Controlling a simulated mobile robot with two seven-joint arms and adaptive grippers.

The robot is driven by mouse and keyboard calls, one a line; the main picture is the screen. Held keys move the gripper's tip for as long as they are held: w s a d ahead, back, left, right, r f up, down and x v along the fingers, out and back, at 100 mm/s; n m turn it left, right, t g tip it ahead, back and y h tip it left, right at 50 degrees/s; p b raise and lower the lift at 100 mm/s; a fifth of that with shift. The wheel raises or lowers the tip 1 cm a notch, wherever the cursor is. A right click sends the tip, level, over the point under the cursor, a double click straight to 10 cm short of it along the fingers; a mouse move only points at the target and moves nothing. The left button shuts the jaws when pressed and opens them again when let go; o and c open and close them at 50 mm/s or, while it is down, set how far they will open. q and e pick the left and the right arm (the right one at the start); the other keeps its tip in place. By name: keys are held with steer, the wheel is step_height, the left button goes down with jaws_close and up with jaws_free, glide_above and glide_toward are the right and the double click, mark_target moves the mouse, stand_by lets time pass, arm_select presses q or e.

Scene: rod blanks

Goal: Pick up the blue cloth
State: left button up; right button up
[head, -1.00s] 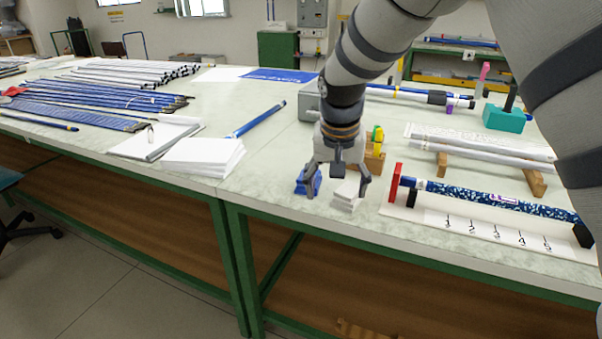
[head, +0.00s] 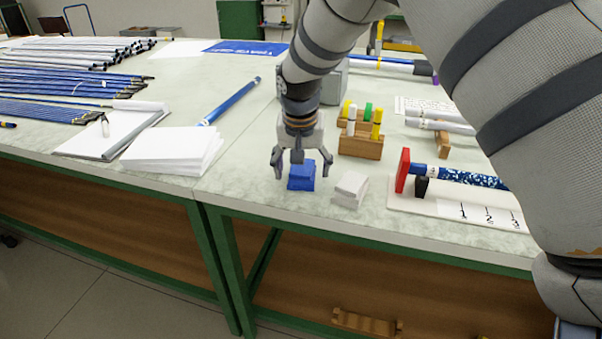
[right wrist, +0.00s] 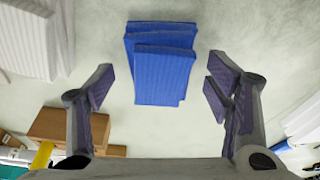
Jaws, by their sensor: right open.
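The blue cloth (head: 302,177) is a small folded stack on the pale table top, near its front edge. My right gripper (head: 302,172) is open, pointing down, with its fingers to either side of the cloth in the head view. In the right wrist view the cloth (right wrist: 162,62) lies ahead of and between the open fingertips (right wrist: 163,80), with free space on both sides. I see no contact between fingers and cloth. My left gripper is not in view.
A folded white cloth stack (head: 350,189) sits just right of the blue one. A wooden block with coloured markers (head: 361,146) stands behind. A white numbered board with a red stop (head: 403,170) lies to the right. White paper sheets (head: 172,150) lie left.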

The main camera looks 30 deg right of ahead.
steer(key=shift+w+f, duration=0.1)
steer(key=c, duration=1.3)
steer(key=shift+o, duration=0.2)
steer(key=shift+r, duration=0.2)
step_height(320, 180, up, 2)
steer(key=shift+r, duration=0.25)
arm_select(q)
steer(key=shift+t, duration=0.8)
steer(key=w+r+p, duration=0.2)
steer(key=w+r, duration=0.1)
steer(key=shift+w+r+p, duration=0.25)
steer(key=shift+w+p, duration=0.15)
arm_select(e)
steer(key=s+d+r, duration=0.2)
steer(key=s+r, duration=0.8)
steer(key=s, duration=0.4)
steer(key=shift+d, duration=0.3)
steer(key=shift+r, duration=0.1)
